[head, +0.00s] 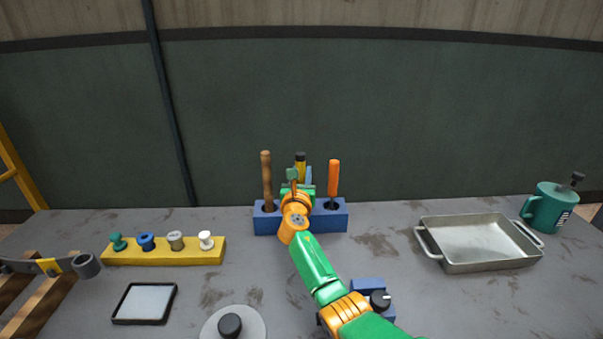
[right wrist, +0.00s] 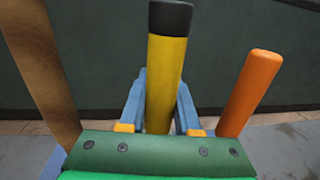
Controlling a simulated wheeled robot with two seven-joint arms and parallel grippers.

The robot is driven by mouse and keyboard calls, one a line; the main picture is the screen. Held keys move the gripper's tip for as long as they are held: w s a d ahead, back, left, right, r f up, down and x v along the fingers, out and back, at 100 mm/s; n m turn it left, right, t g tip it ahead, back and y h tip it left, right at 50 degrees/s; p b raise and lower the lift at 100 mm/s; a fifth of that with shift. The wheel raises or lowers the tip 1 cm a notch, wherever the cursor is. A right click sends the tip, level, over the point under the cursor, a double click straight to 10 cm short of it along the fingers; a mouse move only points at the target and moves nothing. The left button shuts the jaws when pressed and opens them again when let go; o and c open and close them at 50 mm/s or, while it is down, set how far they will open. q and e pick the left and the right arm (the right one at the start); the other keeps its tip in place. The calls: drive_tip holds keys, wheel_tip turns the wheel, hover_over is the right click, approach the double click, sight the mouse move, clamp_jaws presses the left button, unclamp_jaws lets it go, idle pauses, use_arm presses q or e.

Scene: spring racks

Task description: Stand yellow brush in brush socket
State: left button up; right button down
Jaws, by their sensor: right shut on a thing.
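The yellow brush (head: 300,160) shows as a yellow handle with a black end, upright at the middle of the blue socket block (head: 263,222). In the right wrist view the yellow brush (right wrist: 166,85) stands between the blue fingers of my right gripper (right wrist: 160,105). My right gripper (head: 305,176) is shut on its handle, above the block's middle. The brush's lower end and the middle socket are hidden behind my gripper and arm, so I cannot tell whether it is seated. My left gripper is not in view.
A brown wooden handle (head: 266,178) stands left of the brush and an orange-handled tool (head: 334,178) right of it, both close to my gripper. A yellow spool rack (head: 165,256) is at left. A metal tray (head: 482,262) and green mug (head: 552,208) are at right.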

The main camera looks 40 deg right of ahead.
drive_tip(key=shift+f, duration=0.3)
drive_tip(key=shift+f+b, duration=1.25)
drive_tip(key=c, duration=0.5)
unclamp_jaws()
drive_tip(key=shift+c, duration=0.2)
drive_tip(key=shift+a+r, duration=0.1)
